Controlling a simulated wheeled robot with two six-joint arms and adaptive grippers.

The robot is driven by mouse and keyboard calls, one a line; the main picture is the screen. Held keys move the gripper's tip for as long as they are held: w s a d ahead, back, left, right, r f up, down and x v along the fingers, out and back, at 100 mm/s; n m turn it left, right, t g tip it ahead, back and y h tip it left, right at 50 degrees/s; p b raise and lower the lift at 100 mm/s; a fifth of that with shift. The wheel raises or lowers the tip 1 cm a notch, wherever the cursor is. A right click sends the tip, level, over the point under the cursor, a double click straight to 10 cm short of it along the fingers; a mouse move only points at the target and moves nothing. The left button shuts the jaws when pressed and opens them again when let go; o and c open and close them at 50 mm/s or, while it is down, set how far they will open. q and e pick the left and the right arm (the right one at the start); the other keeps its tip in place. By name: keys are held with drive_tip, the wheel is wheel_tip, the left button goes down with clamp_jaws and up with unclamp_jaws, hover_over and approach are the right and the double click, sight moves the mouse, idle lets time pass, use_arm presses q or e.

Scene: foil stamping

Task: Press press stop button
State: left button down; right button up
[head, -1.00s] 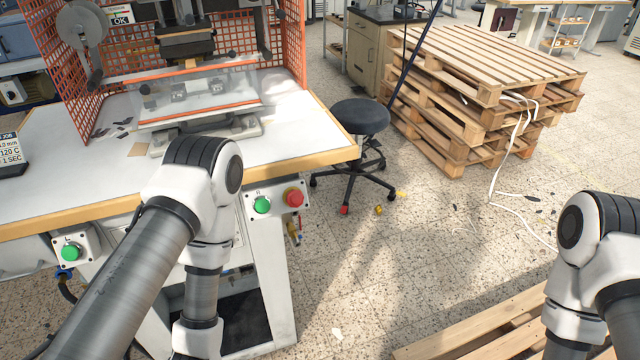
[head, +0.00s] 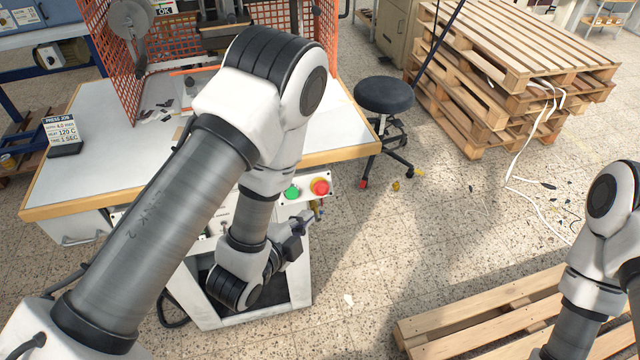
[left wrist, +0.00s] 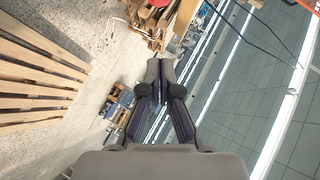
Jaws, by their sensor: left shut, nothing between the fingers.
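In the left wrist view the left gripper's fingers (left wrist: 160,68) are together and empty; I cannot make out the red button there. My right arm shows at the right edge, but its gripper is outside the view.
The press table (head: 90,180) has a wooden edge (head: 340,155) above the control box. A black stool (head: 384,95) stands right of it. Stacked pallets (head: 500,70) are at the back right, and another pallet (head: 490,315) lies at the front right.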

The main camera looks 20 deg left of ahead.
use_arm(q)
drive_tip(key=shift+w+f, duration=0.1)
drive_tip(key=shift+f, duration=0.1)
drive_tip(key=b, duration=0.8)
approach(320, 195)
drive_tip(key=w+d+r, duration=0.2)
drive_tip(key=w+d, duration=0.2)
drive_tip(key=d, duration=0.1)
drive_tip(key=w+a+f, duration=0.2)
drive_tip(key=w, duration=0.1)
drive_tip(key=shift+a+f, duration=0.15)
drive_tip(key=shift+a, duration=0.05)
drive_tip(key=shift+a+f, duration=0.1)
